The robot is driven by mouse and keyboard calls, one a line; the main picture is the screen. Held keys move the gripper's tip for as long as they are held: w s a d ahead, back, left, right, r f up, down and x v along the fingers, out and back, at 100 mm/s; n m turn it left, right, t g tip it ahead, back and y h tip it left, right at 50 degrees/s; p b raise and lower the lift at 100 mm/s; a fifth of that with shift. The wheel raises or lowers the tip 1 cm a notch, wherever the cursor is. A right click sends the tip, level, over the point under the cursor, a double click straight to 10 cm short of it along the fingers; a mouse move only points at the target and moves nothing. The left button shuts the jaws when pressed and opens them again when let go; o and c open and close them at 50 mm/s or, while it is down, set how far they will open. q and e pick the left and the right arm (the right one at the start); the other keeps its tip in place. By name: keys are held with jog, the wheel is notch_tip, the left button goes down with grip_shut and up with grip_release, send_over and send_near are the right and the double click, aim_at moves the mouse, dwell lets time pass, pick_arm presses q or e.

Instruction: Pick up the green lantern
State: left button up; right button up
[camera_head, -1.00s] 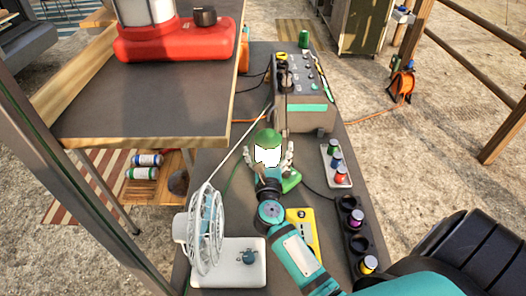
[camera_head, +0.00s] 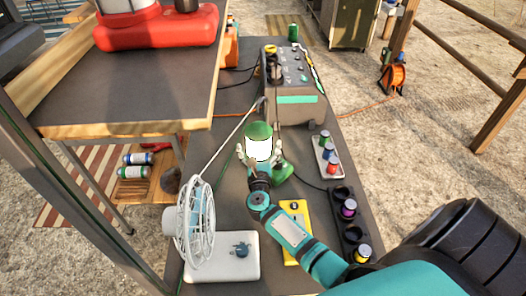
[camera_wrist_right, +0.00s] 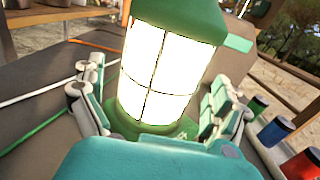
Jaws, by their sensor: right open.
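The green lantern (camera_head: 259,148) has a green cap and a bright white glowing body. It stands on the dark tailgate surface, in front of the grey power box. In the right wrist view the lantern (camera_wrist_right: 165,65) fills the middle, with its green base low between the fingers. My right gripper (camera_head: 260,160) is open, with one finger on each side of the lantern. In the right wrist view the right gripper (camera_wrist_right: 160,112) shows gaps beside the lantern; contact cannot be made out. My left gripper is not in view.
A white fan (camera_head: 196,222) stands at the left front. A yellow device (camera_head: 296,230) lies near my right arm. A tray of small jars (camera_head: 328,155) and a dark cup holder (camera_head: 347,215) are at right. The grey power box (camera_head: 292,90) stands behind.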

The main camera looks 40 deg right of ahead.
aim_at(258, 124)
jog(key=shift+x, duration=0.75)
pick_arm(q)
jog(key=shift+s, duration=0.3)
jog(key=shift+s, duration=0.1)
pick_arm(e)
jog(key=shift+c, duration=0.4)
jog(key=shift+c, duration=1.3)
jog(key=c, duration=1.3)
jog(key=shift+r, duration=0.1)
jog(key=shift+c, duration=0.6)
notch_tip(258, 124, up, 10)
jog(key=p, duration=0.3)
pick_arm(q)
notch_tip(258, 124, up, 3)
pick_arm(e)
jog(key=s+a+r+n+t+y, duration=0.1)
jog(key=s+a+r+n+y, duration=0.1)
jog(key=s+a, duration=0.4)
jog(key=s+a+r+n+t+y, duration=0.1)
jog(key=s+a+y, duration=0.3)
jog(key=s, duration=0.5)
jog(key=s+a+r+n+t+y, duration=0.1)
jog(key=s+a+r+n+y, duration=0.2)
jog(key=s+a, duration=0.5)
jog(key=shift+s+a+n+y, duration=0.2)
jog(key=shift+n+y, duration=0.1)
jog(key=shift+y, duration=0.1)
